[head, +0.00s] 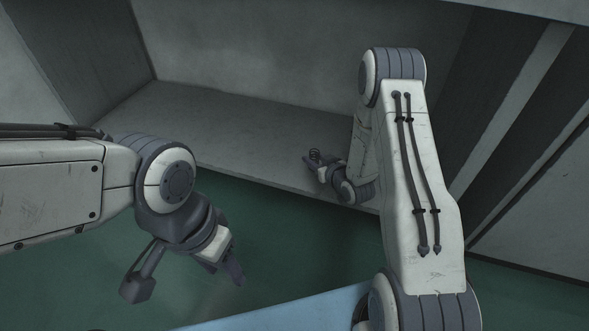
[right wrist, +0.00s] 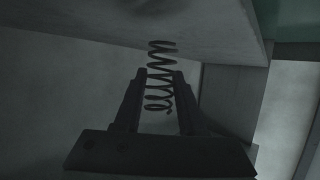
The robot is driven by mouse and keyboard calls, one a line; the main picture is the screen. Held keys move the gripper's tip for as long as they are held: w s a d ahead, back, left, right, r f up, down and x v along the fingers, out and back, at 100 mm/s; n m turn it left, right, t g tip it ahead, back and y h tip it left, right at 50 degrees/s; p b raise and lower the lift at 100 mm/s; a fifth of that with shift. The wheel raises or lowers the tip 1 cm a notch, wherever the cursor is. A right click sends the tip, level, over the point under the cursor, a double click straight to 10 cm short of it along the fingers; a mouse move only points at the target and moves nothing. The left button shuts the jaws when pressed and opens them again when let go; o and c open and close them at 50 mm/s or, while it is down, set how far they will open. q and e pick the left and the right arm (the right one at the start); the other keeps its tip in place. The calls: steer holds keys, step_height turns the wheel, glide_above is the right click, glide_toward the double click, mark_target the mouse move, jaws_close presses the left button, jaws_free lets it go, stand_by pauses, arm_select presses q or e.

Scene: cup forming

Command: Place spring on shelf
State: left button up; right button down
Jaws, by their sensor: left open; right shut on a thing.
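The spring (right wrist: 160,55) is a dark metal coil, seen between the two fingers of my right gripper (right wrist: 158,82) in the right wrist view. In the head view the spring (head: 314,154) is small at the tip of my right gripper (head: 312,163), which is shut on it in front of the shelf's grey surface. The shelf (head: 240,125) is a wide grey recess with a flat floor and a back wall. I cannot tell whether the spring touches the shelf. My left gripper (head: 236,272) is open and empty, low at the left over the green floor.
The shelf's front edge (head: 270,185) runs across the middle of the head view. Dark and light upright panels (head: 510,110) stand to the right. A light blue surface (head: 290,308) lies at the bottom. The shelf floor to the left of my right gripper is clear.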

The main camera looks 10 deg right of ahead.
steer(key=shift+w+a+f, duration=0.15)
steer(key=shift+f, duration=0.25)
steer(key=f+b, duration=0.3)
steer(key=b, duration=0.1)
steer(key=shift+w+a+f, duration=0.15)
steer(key=shift+a+f, duration=0.15)
steer(key=shift+f, duration=0.05)
steer(key=shift+r, duration=0.15)
steer(key=shift+c, duration=2.4)
jaws_free()
steer(key=shift+f, duration=0.2)
